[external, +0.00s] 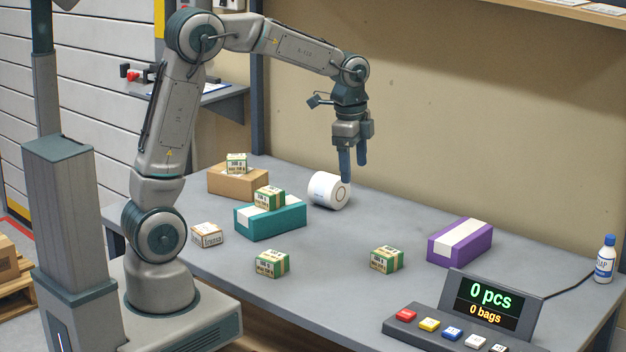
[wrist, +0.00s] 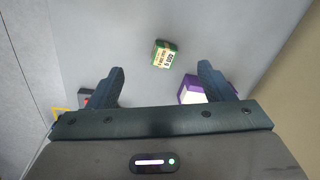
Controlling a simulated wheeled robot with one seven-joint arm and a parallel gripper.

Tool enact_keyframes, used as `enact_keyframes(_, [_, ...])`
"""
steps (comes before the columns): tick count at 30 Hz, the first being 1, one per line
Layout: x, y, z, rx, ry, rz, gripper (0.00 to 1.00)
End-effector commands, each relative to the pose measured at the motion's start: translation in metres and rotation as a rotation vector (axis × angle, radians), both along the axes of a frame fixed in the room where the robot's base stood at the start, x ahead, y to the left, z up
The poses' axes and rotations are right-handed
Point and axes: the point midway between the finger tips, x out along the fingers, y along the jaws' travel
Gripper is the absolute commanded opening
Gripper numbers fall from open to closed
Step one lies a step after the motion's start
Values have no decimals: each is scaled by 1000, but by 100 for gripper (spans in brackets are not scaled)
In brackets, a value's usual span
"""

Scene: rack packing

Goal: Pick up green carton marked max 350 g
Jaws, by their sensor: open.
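Several small green cartons with pale printed labels are in the external view. One (external: 272,263) stands at the front of the table and another (external: 387,258) stands right of centre. A third (external: 269,197) sits on a teal box, and a fourth (external: 236,163) sits on a brown box. Their weight marks are too small to read surely in the external view. My gripper (external: 354,172) is open and empty, pointing down above the table's back part. In the wrist view one green carton (wrist: 164,54) lies beyond the open fingertips; its label seems to show a gram figure, not clearly legible.
The teal box (external: 270,224), brown box (external: 225,184), white roll (external: 325,191) and purple box (external: 459,243) stand on the table. A small brown-and-white carton (external: 207,235) is at the left. A console (external: 460,320) and bottle (external: 605,262) are at the right. The table's middle is clear.

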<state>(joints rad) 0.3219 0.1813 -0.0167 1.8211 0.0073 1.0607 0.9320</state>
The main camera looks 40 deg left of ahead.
Motion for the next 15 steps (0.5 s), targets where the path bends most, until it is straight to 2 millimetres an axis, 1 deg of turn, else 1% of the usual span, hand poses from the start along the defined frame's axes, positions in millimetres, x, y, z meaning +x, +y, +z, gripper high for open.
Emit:
enact_keyframes(1, [10,-16,-22,10,16,-76,75])
enact_keyframes(3, [21,-33,-39,19,34,-177,75])
enact_keyframes(6, [32,-53,-59,30,52,-291,75])
enact_keyframes(10, [39,-68,-73,37,67,-378,75])
enact_keyframes(13, [41,-72,-79,38,71,-403,75])
enact_keyframes(15, [41,-72,-88,39,73,-407,75])
